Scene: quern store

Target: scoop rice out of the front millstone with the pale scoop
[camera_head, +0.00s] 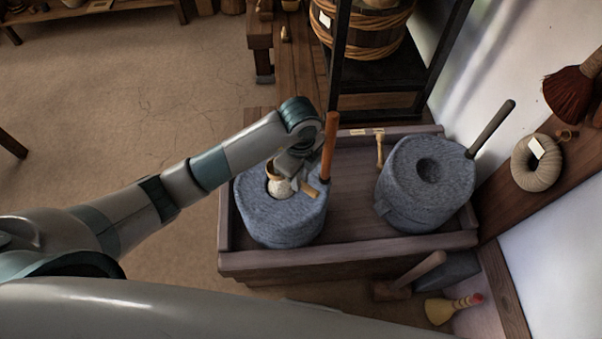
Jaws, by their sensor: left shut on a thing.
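The front millstone (262,226) is a round grey stone at the left of the wooden trough, with an upright orange-brown handle (329,145). White rice (281,187) shows at the hole in its top. My left gripper (298,178) is over this hole, shut on the pale scoop (311,190). The scoop's light wooden handle end sticks out to the right of the jaws, and its bowl is low at the hole, partly hidden by the gripper. I cannot tell how much rice is in the bowl. My right gripper is not in view.
A second millstone (425,190) with a dark tilted handle (491,127) stands at the right of the trough (350,253). A small wooden tool (379,151) lies between and behind the stones. A mallet (408,278) and a brush (440,311) lie in front. A dark rack post stands behind.

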